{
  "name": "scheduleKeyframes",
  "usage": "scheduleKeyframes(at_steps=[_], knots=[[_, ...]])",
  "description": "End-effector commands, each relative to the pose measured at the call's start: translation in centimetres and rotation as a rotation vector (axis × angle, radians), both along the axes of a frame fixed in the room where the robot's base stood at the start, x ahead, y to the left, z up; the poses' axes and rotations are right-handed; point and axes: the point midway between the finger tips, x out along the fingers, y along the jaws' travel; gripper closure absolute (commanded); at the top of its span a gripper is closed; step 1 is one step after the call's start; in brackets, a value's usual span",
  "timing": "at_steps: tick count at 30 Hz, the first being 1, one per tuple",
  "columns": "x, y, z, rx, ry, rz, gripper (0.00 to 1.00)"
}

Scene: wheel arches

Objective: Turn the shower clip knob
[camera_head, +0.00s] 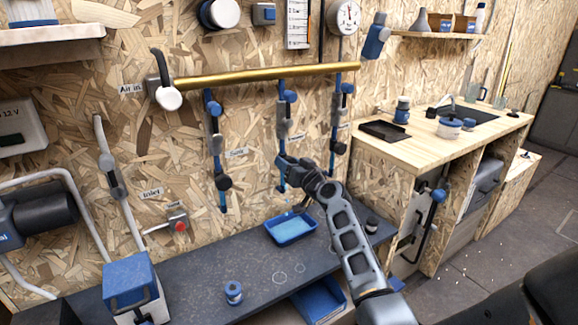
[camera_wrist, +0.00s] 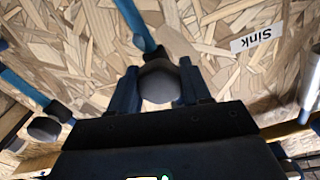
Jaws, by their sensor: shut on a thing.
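A dark grey round knob (camera_wrist: 158,84) sits between the two fingers of my gripper (camera_wrist: 159,88) in the wrist view; the fingers are shut on its sides. It is on the middle blue pipe (camera_head: 281,121) of three hanging below the brass rail. In the head view my gripper (camera_head: 287,167) is at the lower part of this pipe and hides the knob. A small label, apparently for the shower, is right of the pipe. The "Sink" label (camera_wrist: 257,39) appears upside down in the wrist view.
The neighbouring left pipe has a black knob (camera_head: 223,182); the right pipe has another fitting (camera_head: 338,148). The brass rail (camera_head: 262,75) runs above. A blue tray (camera_head: 291,229) is on the dark bench below. A wooden counter (camera_head: 450,139) stands to the right.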

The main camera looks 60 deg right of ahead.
Motion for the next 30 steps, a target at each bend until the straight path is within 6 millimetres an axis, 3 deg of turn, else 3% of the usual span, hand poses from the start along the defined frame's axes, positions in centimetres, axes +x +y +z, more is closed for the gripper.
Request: scheduleKeyframes(at_steps=[14, 15, 22, 30], knots=[[-0.07, -0.06, 0.02, 0.016, -0.01, -0.002, 0.83], [-0.07, -0.06, 0.03, 0.016, -0.01, -0.002, 0.5], [-0.05, -0.04, 0.01, 0.015, -0.01, -0.001, 0.28], [-0.12, 0.04, -0.01, 0.015, -0.009, -0.001, 0.27]])
